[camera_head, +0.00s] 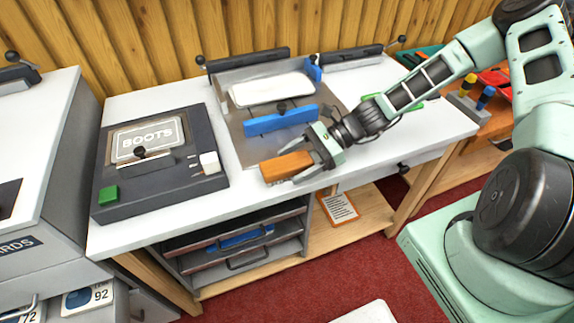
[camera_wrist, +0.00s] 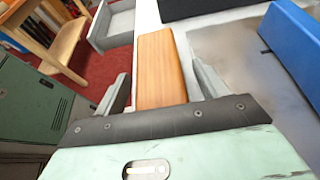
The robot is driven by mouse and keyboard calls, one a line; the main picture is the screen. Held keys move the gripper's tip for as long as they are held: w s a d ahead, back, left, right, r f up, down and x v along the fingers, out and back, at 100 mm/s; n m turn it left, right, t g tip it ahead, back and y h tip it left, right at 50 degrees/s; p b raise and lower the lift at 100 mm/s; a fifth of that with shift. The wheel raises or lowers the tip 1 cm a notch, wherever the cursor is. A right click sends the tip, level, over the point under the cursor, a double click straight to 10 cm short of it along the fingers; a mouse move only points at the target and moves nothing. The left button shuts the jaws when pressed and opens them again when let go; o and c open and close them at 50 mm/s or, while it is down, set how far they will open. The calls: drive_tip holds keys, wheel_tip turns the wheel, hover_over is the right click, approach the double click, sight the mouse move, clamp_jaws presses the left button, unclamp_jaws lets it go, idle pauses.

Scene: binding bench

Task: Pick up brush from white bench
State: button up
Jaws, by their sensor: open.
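The brush, seen as an orange-brown wooden block (camera_head: 284,165), lies near the front edge of the white bench (camera_head: 243,204). A thin darker edge shows under it in the head view; I cannot make out bristles. My gripper (camera_head: 306,159) is low at the block's right end, with its fingers apart on either side. In the wrist view the block (camera_wrist: 160,62) extends away between the two open fingers, with gaps visible at both sides. Its near end is hidden behind my gripper's body.
A dark machine with a "BOOTS" plate (camera_head: 150,138) stands left on the bench. A grey metal plate with a blue bar (camera_head: 281,120) and white pad (camera_head: 270,90) lies behind the brush.

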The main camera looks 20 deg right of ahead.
drive_tip(key=shift+a+f, duration=0.15)
drive_tip(key=shift+a, duration=0.3)
drive_tip(key=c, duration=1.1)
